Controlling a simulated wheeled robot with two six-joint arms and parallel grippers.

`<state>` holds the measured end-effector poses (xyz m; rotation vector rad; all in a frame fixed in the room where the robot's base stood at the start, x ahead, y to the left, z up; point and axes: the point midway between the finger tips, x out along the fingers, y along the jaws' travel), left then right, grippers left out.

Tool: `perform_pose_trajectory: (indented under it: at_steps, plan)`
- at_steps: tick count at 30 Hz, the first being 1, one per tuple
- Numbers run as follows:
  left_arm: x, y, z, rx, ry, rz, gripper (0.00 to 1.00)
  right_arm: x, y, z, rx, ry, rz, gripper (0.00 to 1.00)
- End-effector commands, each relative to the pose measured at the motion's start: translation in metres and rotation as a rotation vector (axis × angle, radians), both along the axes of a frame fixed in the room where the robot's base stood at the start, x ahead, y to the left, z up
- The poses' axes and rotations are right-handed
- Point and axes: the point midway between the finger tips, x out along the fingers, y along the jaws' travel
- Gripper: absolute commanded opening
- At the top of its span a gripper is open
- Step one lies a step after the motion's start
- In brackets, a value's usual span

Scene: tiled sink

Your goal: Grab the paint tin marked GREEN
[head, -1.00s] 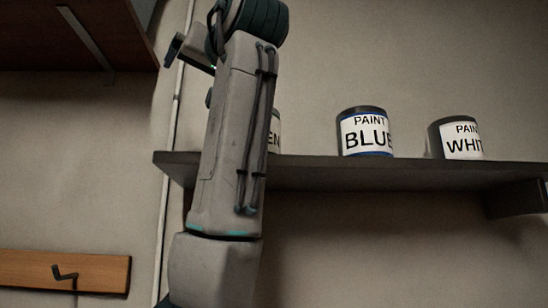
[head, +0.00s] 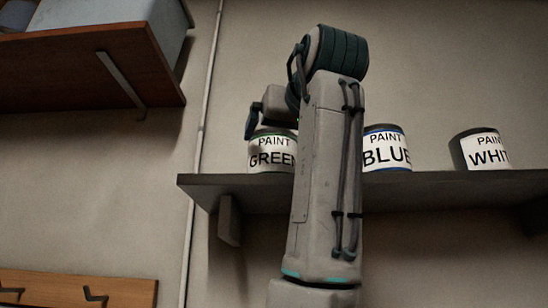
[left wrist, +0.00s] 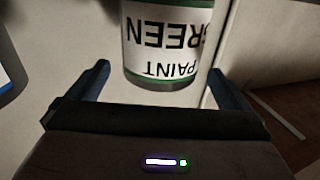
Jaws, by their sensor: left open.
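The paint tin marked GREEN (head: 268,152) stands upright at the left part of the grey shelf. My left arm hides its right edge in the head view. In the left wrist view the GREEN tin (left wrist: 165,45) appears upside down, its label facing the camera. My left gripper (head: 254,122) is at the tin's upper front in the head view. In the left wrist view its two fingers (left wrist: 158,72) are spread wide, with the tin showing in the gap beyond them; I cannot tell how deep it sits between them. My right gripper is not in view.
The tin marked BLUE (head: 387,150) and the tin marked WHITE (head: 484,151) stand further right on the shelf (head: 440,190). A brown upper shelf (head: 90,60) holds a grey container (head: 130,25). A wooden hook rail (head: 60,290) is at the lower left.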

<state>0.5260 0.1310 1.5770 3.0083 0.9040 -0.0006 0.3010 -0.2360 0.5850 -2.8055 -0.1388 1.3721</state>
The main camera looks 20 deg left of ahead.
Motion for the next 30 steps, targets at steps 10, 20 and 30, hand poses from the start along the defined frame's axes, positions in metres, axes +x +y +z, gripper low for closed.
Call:
perform_pose_trajectory:
  at_steps: [10, 20, 30]
  plan:
    - [0.022, 0.015, -0.004, -0.001, 0.002, 0.001, 1.0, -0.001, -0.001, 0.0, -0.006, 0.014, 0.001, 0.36]
    - [0.053, 0.037, -0.006, 0.0, 0.0, 0.0, 1.0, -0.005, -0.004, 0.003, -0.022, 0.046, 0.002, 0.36]
    - [0.052, 0.036, -0.006, 0.0, 0.0, 0.0, 0.65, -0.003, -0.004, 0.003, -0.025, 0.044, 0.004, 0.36]
